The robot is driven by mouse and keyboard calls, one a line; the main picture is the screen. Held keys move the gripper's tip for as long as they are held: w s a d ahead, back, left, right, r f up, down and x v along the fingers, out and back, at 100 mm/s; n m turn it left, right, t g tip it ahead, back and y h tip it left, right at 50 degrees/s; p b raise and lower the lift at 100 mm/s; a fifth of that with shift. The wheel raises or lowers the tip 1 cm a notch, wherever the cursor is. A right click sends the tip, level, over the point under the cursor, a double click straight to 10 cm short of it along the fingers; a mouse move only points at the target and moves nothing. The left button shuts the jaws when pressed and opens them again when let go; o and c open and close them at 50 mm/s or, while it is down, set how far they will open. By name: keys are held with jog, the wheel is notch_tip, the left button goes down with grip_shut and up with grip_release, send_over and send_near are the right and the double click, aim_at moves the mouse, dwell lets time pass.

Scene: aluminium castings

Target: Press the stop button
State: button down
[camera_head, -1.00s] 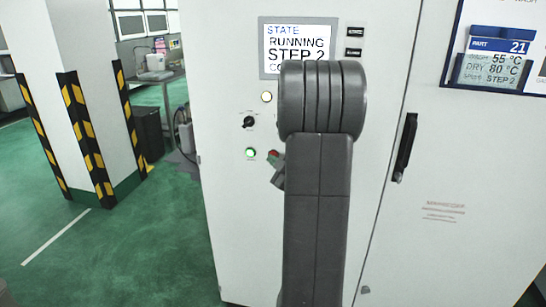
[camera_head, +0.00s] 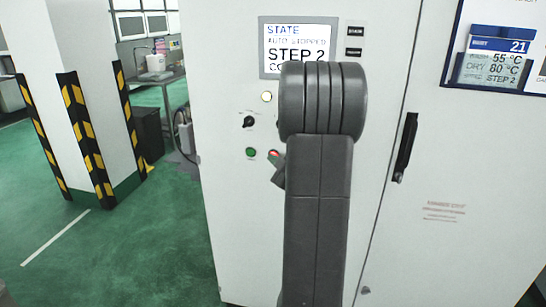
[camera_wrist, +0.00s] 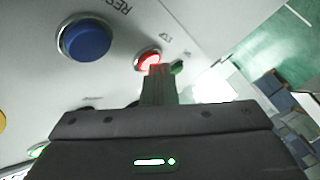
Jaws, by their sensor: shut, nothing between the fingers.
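The red stop button (camera_head: 274,154) glows on the white cabinet front, and in the wrist view the red button (camera_wrist: 148,59) is lit red. My gripper (camera_wrist: 161,70) is shut and empty, its fingertips at the lower edge of the red button in the picture. I cannot tell whether they touch it. In the head view my arm hides most of the gripper. The cabinet's screen (camera_head: 298,47) shows STATE, a small line that seems to read AUTO STOPPED, and STEP 2.
A dark green button (camera_head: 251,152) is beside the red one, with a black knob (camera_head: 249,122) above. A large blue button (camera_wrist: 85,39) is near my gripper in the wrist view. A black door handle (camera_head: 405,147) is at right. Green floor lies open at left, past a striped pillar (camera_head: 85,130).

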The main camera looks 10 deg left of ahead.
jog(key=shift+s+b, duration=0.45)
jog(key=shift+s, duration=0.3)
jog(key=shift+s, duration=0.1)
jog(key=s+b, duration=0.2)
jog(key=s, duration=0.3)
jog(key=shift+a, duration=0.1)
jog(key=shift+w, duration=0.1)
dwell(0.4)
jog(key=shift+s+p, duration=0.95)
jog(key=shift+s, duration=1.05)
